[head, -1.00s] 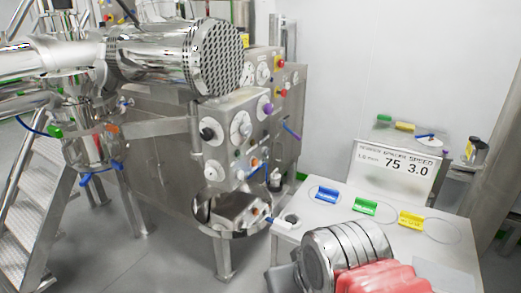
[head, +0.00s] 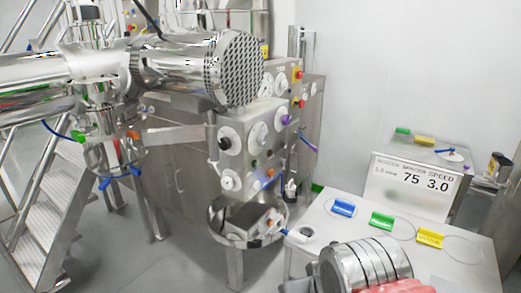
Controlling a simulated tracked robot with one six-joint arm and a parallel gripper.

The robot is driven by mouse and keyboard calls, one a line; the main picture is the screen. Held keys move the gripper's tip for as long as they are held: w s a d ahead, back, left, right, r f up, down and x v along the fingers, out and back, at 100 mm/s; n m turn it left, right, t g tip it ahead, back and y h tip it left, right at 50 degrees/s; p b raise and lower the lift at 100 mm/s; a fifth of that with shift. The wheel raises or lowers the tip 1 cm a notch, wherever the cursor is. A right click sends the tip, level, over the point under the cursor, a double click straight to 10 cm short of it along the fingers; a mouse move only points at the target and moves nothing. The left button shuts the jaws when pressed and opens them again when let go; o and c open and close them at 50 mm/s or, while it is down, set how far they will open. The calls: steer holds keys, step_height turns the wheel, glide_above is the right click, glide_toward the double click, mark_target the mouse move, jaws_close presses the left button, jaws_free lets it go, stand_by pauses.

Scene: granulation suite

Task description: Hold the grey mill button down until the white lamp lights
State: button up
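A steel control panel (head: 250,150) with white dials and small coloured buttons stands at the middle of the head view, below a large chrome cylinder with a perforated end. A green spot, an orange button (head: 270,172) and a blue glow (head: 258,185) show low on its face. I cannot single out the grey mill button or the white lamp at this size.
A steel bowl (head: 218,232) with a grey metal box stands below the panel. A white table (head: 470,268) at the right carries blue, green and yellow pieces. A ribbed metal cylinder (head: 365,265) is close in front. A sign (head: 405,190) reads 75 and 3.0. Metal stairs (head: 45,215) stand left.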

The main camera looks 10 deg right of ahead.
jaws_close()
stand_by(1.3)
